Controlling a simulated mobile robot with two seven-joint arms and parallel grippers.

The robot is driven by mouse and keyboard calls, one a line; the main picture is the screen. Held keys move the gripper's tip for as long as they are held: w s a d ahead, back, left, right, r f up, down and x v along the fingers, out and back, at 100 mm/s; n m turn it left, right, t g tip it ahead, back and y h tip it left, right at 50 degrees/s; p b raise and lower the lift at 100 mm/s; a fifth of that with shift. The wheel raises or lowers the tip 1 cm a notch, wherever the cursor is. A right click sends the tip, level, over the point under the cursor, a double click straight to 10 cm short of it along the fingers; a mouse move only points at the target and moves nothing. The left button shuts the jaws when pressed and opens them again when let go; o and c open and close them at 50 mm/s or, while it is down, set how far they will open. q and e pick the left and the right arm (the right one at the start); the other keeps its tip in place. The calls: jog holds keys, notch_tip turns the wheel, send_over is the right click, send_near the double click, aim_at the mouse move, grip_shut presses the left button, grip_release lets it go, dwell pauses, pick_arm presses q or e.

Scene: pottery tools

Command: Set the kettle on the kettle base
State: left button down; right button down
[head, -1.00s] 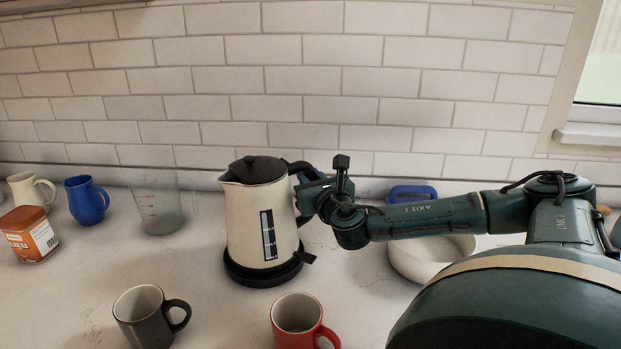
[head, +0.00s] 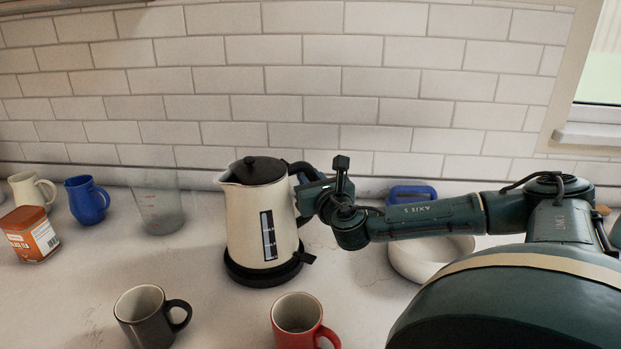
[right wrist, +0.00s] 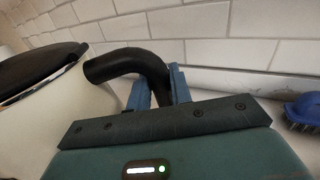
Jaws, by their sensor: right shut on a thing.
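The cream kettle (head: 245,220) with a black lid stands upright over the round black kettle base (head: 240,277) in the head view. Its bottom looks level with the base; whether it fully rests there I cannot tell. My right gripper (head: 303,192) is at the kettle's right side, shut on its black handle. In the right wrist view the gripper's blue fingers (right wrist: 158,90) are on either side of the handle (right wrist: 135,64), and the kettle body (right wrist: 62,118) is at the left. My left gripper is not in view.
A dark grey mug (head: 146,318) and a red mug (head: 298,318) stand in front. A white bowl (head: 415,265) and blue brush (head: 411,193) are at right.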

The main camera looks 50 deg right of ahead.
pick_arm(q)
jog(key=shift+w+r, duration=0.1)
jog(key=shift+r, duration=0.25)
pick_arm(e)
jog(key=shift+r, duration=0.25)
